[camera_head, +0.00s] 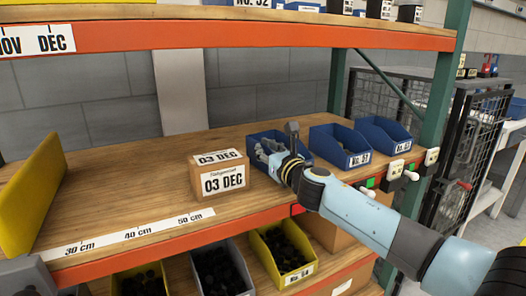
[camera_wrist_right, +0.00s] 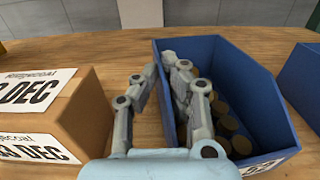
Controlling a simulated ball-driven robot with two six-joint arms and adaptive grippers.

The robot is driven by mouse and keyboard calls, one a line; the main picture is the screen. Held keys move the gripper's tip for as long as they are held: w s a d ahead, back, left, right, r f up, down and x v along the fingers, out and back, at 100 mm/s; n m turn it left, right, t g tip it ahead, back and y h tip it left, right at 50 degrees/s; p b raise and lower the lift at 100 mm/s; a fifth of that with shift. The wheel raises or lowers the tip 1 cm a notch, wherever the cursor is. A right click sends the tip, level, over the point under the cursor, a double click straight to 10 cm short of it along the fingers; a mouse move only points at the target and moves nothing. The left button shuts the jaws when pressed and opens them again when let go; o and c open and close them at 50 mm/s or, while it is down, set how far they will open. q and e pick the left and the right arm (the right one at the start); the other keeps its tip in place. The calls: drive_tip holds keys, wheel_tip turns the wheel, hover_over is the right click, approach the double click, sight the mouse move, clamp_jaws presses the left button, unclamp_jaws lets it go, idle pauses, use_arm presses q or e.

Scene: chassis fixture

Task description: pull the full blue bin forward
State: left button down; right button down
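The full blue bin (camera_head: 256,139) stands on the wooden shelf, partly hidden behind my right gripper (camera_head: 278,142). In the right wrist view the bin (camera_wrist_right: 245,75) holds several round brown pieces. My right gripper (camera_wrist_right: 160,72) has one finger outside the bin's left wall and one inside. The fingertips are drawn close together on the wall, and the gripper looks shut on it.
A cardboard box (camera_head: 220,174) stands just left of the bin. Two more blue bins (camera_head: 338,146) (camera_head: 382,136) stand to its right. A centimetre strip (camera_head: 130,234) runs along the shelf's front edge. Yellow and grey bins of dark parts sit below.

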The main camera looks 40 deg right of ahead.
drive_tip(key=c, duration=1.4)
unclamp_jaws()
drive_tip(key=s, duration=0.3)
drive_tip(key=s+a, duration=0.1)
drive_tip(key=s, duration=0.7)
drive_tip(key=shift+s+a, duration=0.1)
drive_tip(key=shift+a, duration=0.3)
drive_tip(key=shift+s, duration=0.35)
